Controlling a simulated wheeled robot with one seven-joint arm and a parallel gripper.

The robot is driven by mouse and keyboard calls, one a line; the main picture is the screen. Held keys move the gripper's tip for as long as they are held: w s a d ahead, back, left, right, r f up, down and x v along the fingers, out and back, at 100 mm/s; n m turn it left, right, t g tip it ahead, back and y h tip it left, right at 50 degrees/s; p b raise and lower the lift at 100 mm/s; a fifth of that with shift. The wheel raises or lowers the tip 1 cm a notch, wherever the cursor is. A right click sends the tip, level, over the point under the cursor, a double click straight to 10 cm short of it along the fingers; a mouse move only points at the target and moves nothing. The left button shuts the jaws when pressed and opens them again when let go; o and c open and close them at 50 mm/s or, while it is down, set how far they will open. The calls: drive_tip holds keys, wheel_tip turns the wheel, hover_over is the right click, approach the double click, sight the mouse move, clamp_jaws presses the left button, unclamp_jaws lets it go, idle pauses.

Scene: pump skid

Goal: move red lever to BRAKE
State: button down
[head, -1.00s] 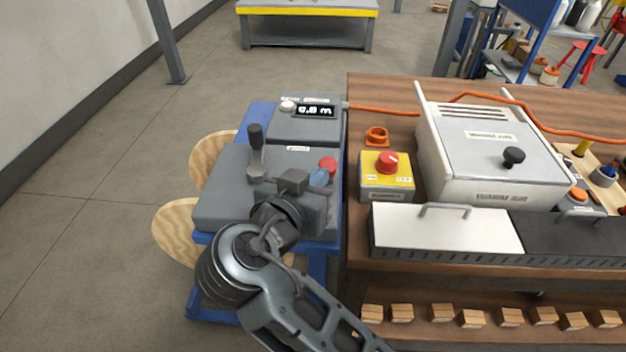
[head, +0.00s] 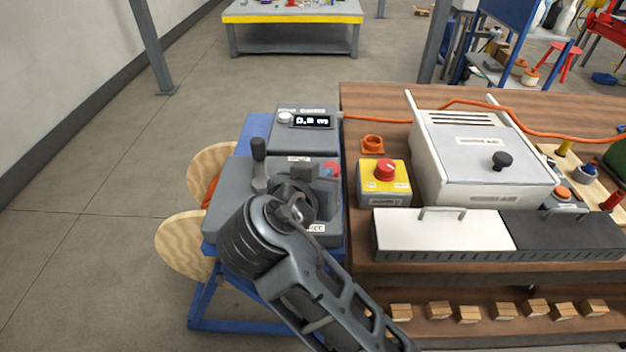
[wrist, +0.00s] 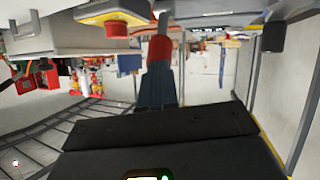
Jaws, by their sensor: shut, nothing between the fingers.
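The red lever (head: 334,167) stands at the right side of the grey console, and only its red end shows beside my gripper. In the wrist view its red knob (wrist: 160,47) is just beyond my fingertips. My gripper (head: 327,172) is over the console's right part; its blue-grey fingers (wrist: 157,72) are closed together with nothing between them. I cannot tell whether the fingertips touch the lever. The lever's base and the BRAKE mark are hidden or unreadable. A label (head: 313,228) on the console's front is too small to read.
A black-knobbed lever (head: 259,160) stands left of my gripper. A small display (head: 312,121) is at the console's back. A yellow box with a red button (head: 384,172) and a white-grey machine (head: 475,160) stand on the wooden bench to the right. Floor is clear at left.

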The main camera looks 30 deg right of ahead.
drive_tip(key=shift+g+y, duration=0.3)
drive_tip(key=shift+g, duration=0.1)
drive_tip(key=w+d+r+p, duration=0.2)
drive_tip(key=shift+w+r, duration=0.15)
drive_tip(key=shift+w, duration=0.15)
drive_tip(key=shift+w+d+y+p, duration=0.15)
drive_tip(key=shift+w+d+p, duration=0.1)
drive_tip(key=shift+w+d, duration=0.35)
drive_tip(key=shift+w+d+y+p, duration=0.15)
drive_tip(key=shift+w+d+p, duration=0.15)
drive_tip(key=shift+w, duration=0.45)
drive_tip(key=shift+r+p, duration=0.65)
drive_tip(key=shift+r, duration=0.15)
